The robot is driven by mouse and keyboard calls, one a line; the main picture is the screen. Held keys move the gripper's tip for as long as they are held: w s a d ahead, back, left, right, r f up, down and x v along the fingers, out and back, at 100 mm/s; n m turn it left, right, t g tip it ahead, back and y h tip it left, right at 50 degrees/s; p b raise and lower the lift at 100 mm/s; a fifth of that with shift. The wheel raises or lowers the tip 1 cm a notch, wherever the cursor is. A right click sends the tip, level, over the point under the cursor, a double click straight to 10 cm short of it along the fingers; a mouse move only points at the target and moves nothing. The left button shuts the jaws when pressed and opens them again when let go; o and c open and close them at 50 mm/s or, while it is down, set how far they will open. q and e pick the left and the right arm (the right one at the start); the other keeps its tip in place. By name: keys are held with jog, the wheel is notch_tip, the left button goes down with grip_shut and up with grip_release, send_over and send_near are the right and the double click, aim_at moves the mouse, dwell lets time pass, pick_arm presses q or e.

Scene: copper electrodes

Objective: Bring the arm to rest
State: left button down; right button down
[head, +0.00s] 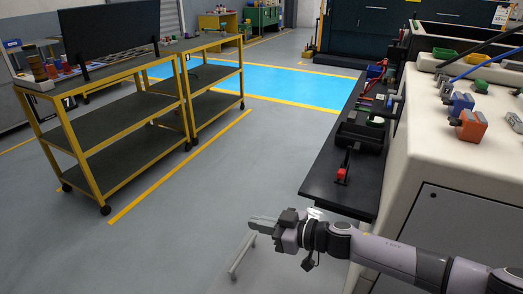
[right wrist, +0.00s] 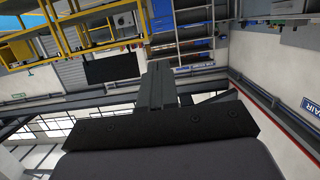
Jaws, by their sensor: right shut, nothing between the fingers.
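My right arm reaches in from the lower right of the head view, and its gripper (head: 264,224) points left over open floor. The fingers lie together, shut and empty. In the right wrist view the closed gripper (right wrist: 157,75) stands in the middle, with nothing held between its fingers. That view looks across the room, which appears turned over, with shelving and windows. My left gripper shows in neither view.
A black ledge (head: 322,178) with tools runs along the white machine (head: 445,165) at the right, close to my right arm. Yellow-framed carts (head: 115,133) stand at the left. Grey floor (head: 190,220) between them is clear, with a blue floor area (head: 280,88) behind.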

jog(key=s+a+f+m+t+p, duration=0.1)
jog(key=s+a+m+t+p, duration=0.25)
jog(key=s, duration=0.55)
jog(key=s+d+f+m+h, duration=0.3)
jog(key=s+d, duration=0.5)
jog(key=d, duration=0.4)
jog(key=s+d+f+m+h, duration=0.4)
jog(key=s+d+h, duration=0.4)
jog(key=d, duration=0.4)
jog(key=shift+s+f+h+p, duration=0.3)
jog(key=shift+f+p, duration=0.15)
jog(key=shift+f, duration=0.45)
